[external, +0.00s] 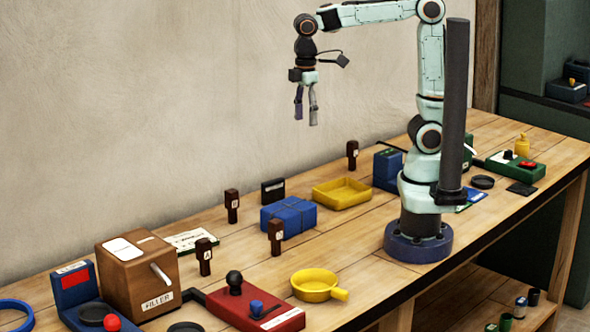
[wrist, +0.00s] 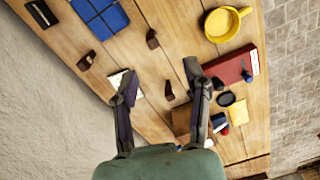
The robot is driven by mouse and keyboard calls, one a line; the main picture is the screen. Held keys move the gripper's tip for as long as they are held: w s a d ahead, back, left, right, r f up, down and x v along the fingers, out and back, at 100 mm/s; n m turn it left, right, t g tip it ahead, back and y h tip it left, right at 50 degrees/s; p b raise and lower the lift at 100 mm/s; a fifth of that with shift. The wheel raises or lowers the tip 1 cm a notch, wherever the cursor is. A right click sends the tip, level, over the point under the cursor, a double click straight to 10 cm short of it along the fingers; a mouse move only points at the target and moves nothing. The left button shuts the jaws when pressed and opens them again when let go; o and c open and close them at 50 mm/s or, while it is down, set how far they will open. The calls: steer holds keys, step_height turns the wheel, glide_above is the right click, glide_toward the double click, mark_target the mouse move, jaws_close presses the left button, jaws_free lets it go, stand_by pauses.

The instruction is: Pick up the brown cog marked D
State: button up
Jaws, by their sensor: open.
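Several dark brown cogs with small pale letter labels stand upright on the bench in the external view. One is at the back right (external: 352,155), one left of the blue box (external: 232,206), one in front of that box (external: 275,236), and one near the brown FILLER box (external: 204,257). The letters are too small to read surely, so I cannot tell which is D. Three cogs show in the wrist view, at left (wrist: 85,62), upper middle (wrist: 152,38) and between my fingers (wrist: 169,91). My gripper (external: 306,119) is open and empty, high above the bench, fingers down.
A blue box (external: 288,216), yellow tray (external: 342,193), black block (external: 273,191) and white card (external: 191,240) stand near the cogs. The red block (external: 243,307), yellow pan (external: 314,285) and FILLER box (external: 138,272) are in front and left. Bare wood surrounds most cogs.

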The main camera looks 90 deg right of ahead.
mark_target(276, 255)
steer(key=w+f+n, duration=0.2)
steer(key=w+f, duration=0.1)
steer(key=w, duration=0.4)
steer(key=f, duration=2.8)
steer(key=shift+s+a, duration=0.15)
steer(key=shift+a, duration=0.2)
steer(key=shift+r, duration=0.1)
jaws_close()
